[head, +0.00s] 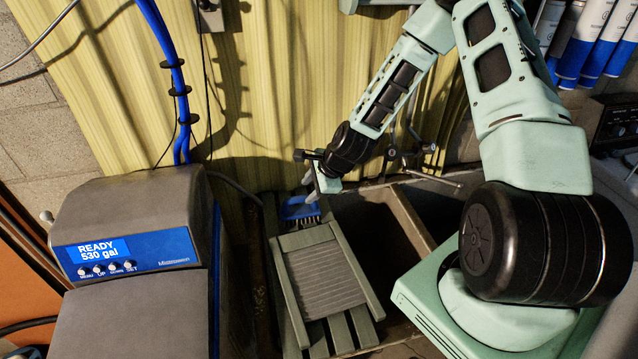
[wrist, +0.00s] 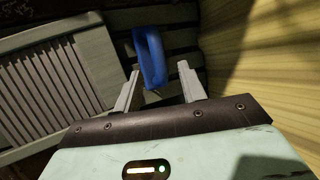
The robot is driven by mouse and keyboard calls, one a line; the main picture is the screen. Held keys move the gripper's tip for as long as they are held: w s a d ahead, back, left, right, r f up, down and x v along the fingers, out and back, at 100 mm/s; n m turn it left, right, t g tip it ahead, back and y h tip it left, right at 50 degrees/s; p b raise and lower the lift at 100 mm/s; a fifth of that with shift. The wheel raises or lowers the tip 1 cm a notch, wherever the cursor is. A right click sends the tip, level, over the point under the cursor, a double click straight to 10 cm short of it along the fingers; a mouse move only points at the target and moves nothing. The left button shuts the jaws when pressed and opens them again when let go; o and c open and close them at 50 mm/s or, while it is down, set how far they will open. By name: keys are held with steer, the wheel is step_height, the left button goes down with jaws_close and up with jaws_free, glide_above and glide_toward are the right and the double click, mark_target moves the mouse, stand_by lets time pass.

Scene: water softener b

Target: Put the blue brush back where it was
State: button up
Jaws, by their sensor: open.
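The blue brush (head: 297,209) sits on the slatted wood just behind the top of the washboard, with pale bristles showing below its blue body in the head view. In the wrist view the blue brush (wrist: 151,58) shows as a blue loop ahead of and between the fingertips. My gripper (head: 309,193) is open just above the brush. The wrist view shows my gripper (wrist: 159,69) with both fingers apart, one on each side of the brush's near end. I cannot tell whether either finger touches it.
The washboard (head: 322,277) leans on wooden slats in front of the brush. A water softener (head: 130,245) reading "READY 530 gal" stands left. An open wooden bin (head: 375,235) is to the right. A yellow corrugated wall (head: 285,100) closes the back.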

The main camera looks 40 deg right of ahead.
steer(key=s+a+r+n+g+b, duration=0.1)
steer(key=s+a+r+n+g, duration=0.1)
steer(key=s+a+r+n, duration=0.6)
steer(key=s+a+r+n+g, duration=0.2)
steer(key=s+a+r+n, duration=0.4)
steer(key=a+n, duration=0.3)
steer(key=s+a+r+n+g+h, duration=0.1)
steer(key=s+a+r+n, duration=0.1)
steer(key=s+n, duration=0.4)
steer(key=s+a+r+n+h, duration=0.1)
steer(key=s+a+r+n, duration=0.2)
steer(key=s, duration=0.6)
steer(key=r+n, duration=0.2)
steer(key=n, duration=0.1)
steer(key=shift+s+a+g, duration=0.25)
steer(key=shift+s+g, duration=0.05)
steer(key=shift+g, duration=0.1)
